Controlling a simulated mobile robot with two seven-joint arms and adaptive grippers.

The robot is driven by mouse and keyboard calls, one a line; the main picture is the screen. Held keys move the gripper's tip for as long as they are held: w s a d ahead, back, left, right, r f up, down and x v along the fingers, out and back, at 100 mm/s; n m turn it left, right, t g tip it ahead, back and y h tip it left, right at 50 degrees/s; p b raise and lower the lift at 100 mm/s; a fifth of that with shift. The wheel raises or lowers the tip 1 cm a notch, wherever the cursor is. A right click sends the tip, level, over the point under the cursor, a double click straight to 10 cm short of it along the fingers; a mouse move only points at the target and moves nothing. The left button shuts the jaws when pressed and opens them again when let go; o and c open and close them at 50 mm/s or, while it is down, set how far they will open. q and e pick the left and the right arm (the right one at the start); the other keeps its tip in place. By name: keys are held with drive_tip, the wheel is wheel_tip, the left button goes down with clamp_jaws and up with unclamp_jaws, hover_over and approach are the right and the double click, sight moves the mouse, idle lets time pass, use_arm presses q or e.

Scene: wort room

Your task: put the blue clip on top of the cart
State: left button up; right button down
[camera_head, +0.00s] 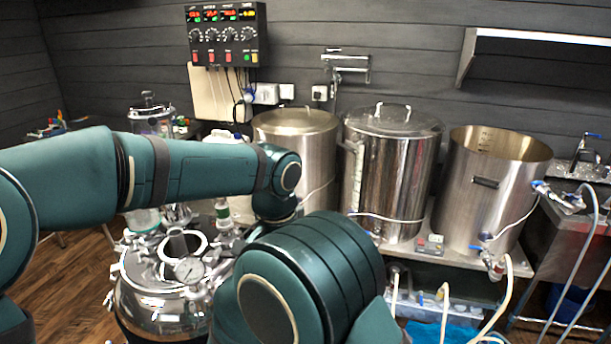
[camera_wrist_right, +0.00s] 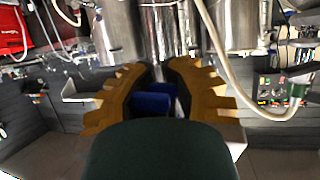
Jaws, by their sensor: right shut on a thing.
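My right gripper (camera_wrist_right: 162,72) shows in the right wrist view with its two yellow-brown, ridged fingers. It is shut on the blue clip (camera_wrist_right: 152,103), whose blue body shows between the fingers near the palm. Part of the clip is hidden by the fingers and my dark green wrist. In the head view, my right arm fills the lower middle, and its gripper and the clip are hidden. My left arm reaches in from the left, and its gripper is not visible. I cannot identify the cart with certainty in either view.
Steel kettles (camera_head: 395,175) stand on a low bench behind my arms, with an open kettle (camera_head: 490,190) at right. A round steel vessel (camera_head: 165,300) stands at lower left. Hoses (camera_head: 575,320) hang at right. A control box (camera_head: 227,35) is on the wall.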

drive_tip(key=w+d+n+t+y, duration=0.1)
drive_tip(key=w+d+n+y, duration=0.1)
drive_tip(key=w+d, duration=0.35)
drive_tip(key=w+d+n+y, duration=0.1)
drive_tip(key=w+d, duration=0.1)
drive_tip(key=d, duration=0.7)
use_arm(q)
drive_tip(key=s+f+n+h, duration=0.3)
drive_tip(key=f+n+h, duration=0.1)
drive_tip(key=f, duration=1.9)
drive_tip(key=s+a+f+n+t, duration=0.2)
drive_tip(key=s+a+f+n, duration=0.3)
drive_tip(key=s+f, duration=0.5)
drive_tip(key=shift+a+f+n, duration=0.15)
drive_tip(key=shift+f+n, duration=0.35)
drive_tip(key=shift+f, duration=0.45)
use_arm(e)
drive_tip(key=s+d+f+n+y, duration=0.2)
drive_tip(key=d+y, duration=0.1)
drive_tip(key=d, duration=0.6)
drive_tip(key=shift+s+f+n+t, duration=0.4)
